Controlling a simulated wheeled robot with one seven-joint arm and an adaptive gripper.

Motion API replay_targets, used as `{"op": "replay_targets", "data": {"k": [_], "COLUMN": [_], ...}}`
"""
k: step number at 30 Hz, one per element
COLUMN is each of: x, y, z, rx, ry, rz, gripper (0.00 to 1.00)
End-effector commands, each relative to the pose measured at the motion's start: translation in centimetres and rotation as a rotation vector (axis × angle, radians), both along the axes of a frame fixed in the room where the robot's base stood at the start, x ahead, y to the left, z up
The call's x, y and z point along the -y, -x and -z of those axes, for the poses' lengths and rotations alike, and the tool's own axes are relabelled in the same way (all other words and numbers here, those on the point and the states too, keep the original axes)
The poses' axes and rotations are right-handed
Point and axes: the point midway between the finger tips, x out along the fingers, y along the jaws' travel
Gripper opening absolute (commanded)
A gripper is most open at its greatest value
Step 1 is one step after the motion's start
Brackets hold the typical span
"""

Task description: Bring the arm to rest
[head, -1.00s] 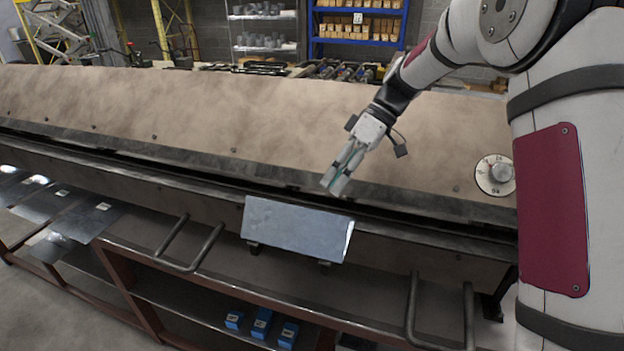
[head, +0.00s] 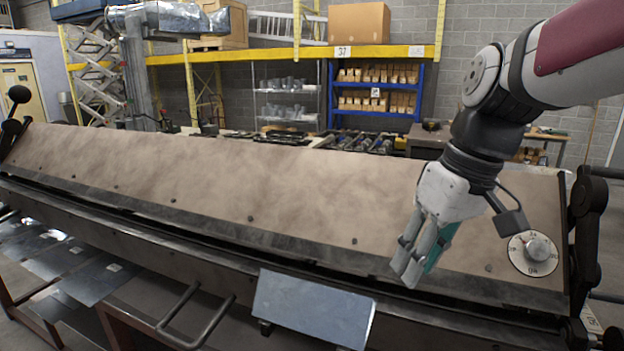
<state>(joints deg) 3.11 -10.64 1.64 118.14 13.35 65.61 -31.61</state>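My gripper (head: 413,268) hangs in front of the sloped face of the bending machine (head: 260,185), on the right side of the head view, fingers pointing down and left. Its fingers look close together, but whether a gap lies between them is hard to tell. No object shows in them. My arm comes in from the upper right. A flat grey sheet metal piece (head: 313,308) sits at the machine's front edge, below and left of my gripper and apart from it.
A round dial (head: 533,253) is on the machine face, right of my gripper. A bent handle (head: 195,318) sticks out at the front. More sheets (head: 85,280) lie at the left. Blue shelving (head: 375,95) with boxes and yellow racking stand behind. Air above the machine is mostly free.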

Motion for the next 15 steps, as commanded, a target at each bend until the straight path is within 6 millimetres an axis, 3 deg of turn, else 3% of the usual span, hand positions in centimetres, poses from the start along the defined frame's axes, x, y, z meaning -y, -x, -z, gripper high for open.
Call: {"op": "replay_targets", "data": {"k": [9,15], "x": [2.6,3.8], "y": [7.0,9.5], "z": [1.1,2.5], "rx": [0.187,0.276], "ry": [0.068,0.065], "rz": [0.299,0.427], "gripper": [0.28,0.28]}}
